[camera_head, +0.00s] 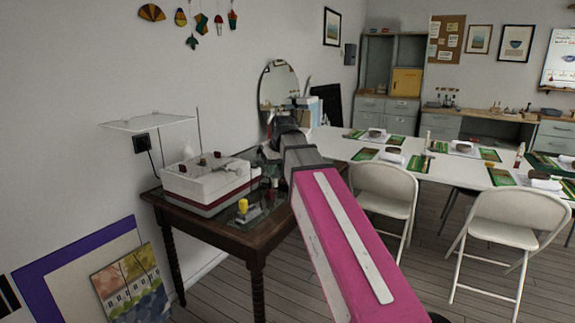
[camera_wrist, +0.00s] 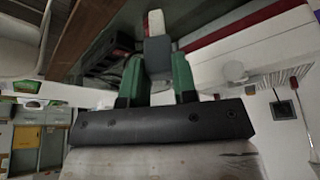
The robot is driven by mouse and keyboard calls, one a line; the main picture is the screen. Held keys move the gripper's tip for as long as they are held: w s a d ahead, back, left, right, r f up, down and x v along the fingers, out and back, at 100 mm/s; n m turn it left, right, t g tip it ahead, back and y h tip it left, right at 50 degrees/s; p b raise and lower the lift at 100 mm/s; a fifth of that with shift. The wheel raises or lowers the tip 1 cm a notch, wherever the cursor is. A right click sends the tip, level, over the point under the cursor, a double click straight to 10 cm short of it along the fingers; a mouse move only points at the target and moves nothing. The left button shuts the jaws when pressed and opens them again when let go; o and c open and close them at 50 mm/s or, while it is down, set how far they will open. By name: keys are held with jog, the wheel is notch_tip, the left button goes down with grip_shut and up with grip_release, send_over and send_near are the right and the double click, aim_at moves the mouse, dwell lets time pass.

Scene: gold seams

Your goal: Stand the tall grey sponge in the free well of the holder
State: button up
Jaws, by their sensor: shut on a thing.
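My gripper (camera_wrist: 158,72) shows in the wrist view with its two green fingers shut on a grey block (camera_wrist: 158,54), which looks like the grey sponge. A pale piece (camera_wrist: 155,22) shows just beyond the block; I cannot tell whether it is part of it. In the head view my arm hides the gripper and the sponge. A small holder (camera_head: 244,216) stands on the dark wooden table, with a yellow sponge (camera_head: 243,205) upright in it. Its free well is too small to make out. I cannot identify the holder in the wrist view.
A white box with a red stripe (camera_head: 210,186) stands on the dark table (camera_head: 213,226), left of the holder; it also shows in the wrist view (camera_wrist: 245,45). A clear shelf (camera_head: 147,123) is above it. Folding chairs (camera_head: 386,192) and a long white table (camera_head: 470,172) are right.

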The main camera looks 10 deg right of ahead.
jog(key=w+a+f+n+g+y, duration=0.1)
jog(key=a+f+n, duration=0.4)
jog(key=a+f, duration=0.3)
jog(key=shift+n+y, duration=0.3)
jog(key=shift+y, duration=0.1)
dwell(0.4)
jog(key=shift+a+f, duration=0.1)
jog(key=shift+f, duration=1.35)
dwell(2.1)
jog(key=o, duration=1)
jog(key=shift+c, duration=0.2)
notch_tip(320, 180, up, 7)
dwell(0.7)
